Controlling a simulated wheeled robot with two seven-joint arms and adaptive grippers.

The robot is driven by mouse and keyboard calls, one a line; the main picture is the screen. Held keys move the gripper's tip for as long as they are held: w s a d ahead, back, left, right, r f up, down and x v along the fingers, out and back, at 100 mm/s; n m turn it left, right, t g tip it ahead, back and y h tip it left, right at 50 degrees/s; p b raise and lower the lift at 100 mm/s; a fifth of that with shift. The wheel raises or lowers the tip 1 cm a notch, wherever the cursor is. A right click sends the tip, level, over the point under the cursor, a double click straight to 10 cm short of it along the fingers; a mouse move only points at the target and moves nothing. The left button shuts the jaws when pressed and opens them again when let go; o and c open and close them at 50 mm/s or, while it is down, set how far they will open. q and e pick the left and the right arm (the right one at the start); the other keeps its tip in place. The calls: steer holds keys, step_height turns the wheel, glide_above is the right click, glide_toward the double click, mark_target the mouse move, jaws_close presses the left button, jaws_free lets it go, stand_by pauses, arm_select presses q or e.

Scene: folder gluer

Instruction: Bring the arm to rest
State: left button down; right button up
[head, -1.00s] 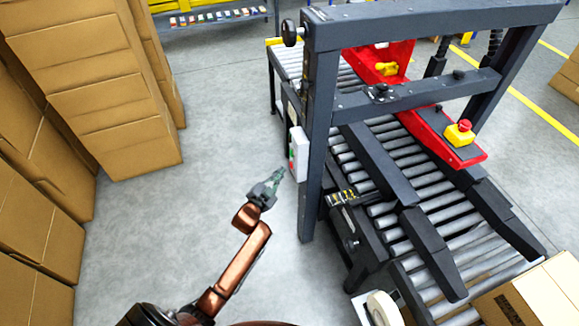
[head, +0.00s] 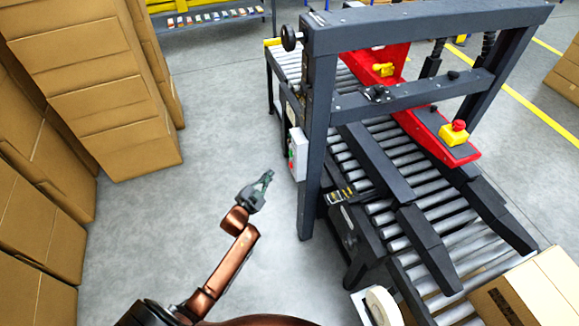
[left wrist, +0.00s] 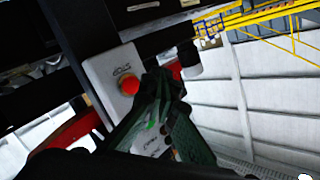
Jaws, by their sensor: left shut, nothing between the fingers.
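My left arm comes up from the bottom of the head view. Its left gripper (head: 265,181) is shut and empty, over open floor just left of the machine's control box. The control box (head: 298,154) is pale, with a green and a red button on its left side, and is fixed to the machine's front left post. In the left wrist view the gripper (left wrist: 162,88) overlaps the box (left wrist: 108,68). A red stop button (left wrist: 129,84) shows beside the fingers, and a green glow shows behind them. In the head view the fingertips are apart from the box. My right gripper is not in view.
The dark-framed machine (head: 318,150) with its roller conveyor (head: 385,160) fills the right side. A red arm carries a yellow-based stop button (head: 457,131). Stacked cartons (head: 95,85) stand at the left. A carton (head: 540,290) sits at lower right. Grey floor (head: 150,220) between is clear.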

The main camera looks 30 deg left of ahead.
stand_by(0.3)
arm_select(q)
steer(key=s+d+f+n+g+p, duration=0.2)
steer(key=s+f+g, duration=0.2)
steer(key=s+f, duration=1.1)
steer(key=s+d+f+n+g+p, duration=0.15)
steer(key=s+f+g, duration=0.25)
steer(key=s+f, duration=1.2)
steer(key=s+d+f+g+p, duration=0.1)
steer(key=s+f, duration=0.4)
steer(key=s, duration=0.7)
steer(key=s+d+f+n+g+p, duration=0.1)
steer(key=s+d+f+g, duration=0.2)
steer(key=s, duration=0.9)
steer(key=s+d+f+g+h+p, duration=0.1)
steer(key=s+d+f+g+p, duration=0.1)
steer(key=s+f, duration=0.6)
steer(key=s+d+g, duration=0.1)
steer(key=s+g, duration=0.1)
steer(key=s, duration=0.2)
steer(key=shift+s, duration=0.4)
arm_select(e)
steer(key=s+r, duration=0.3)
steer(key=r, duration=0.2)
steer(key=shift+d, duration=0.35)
arm_select(q)
steer(key=shift+n, duration=0.25)
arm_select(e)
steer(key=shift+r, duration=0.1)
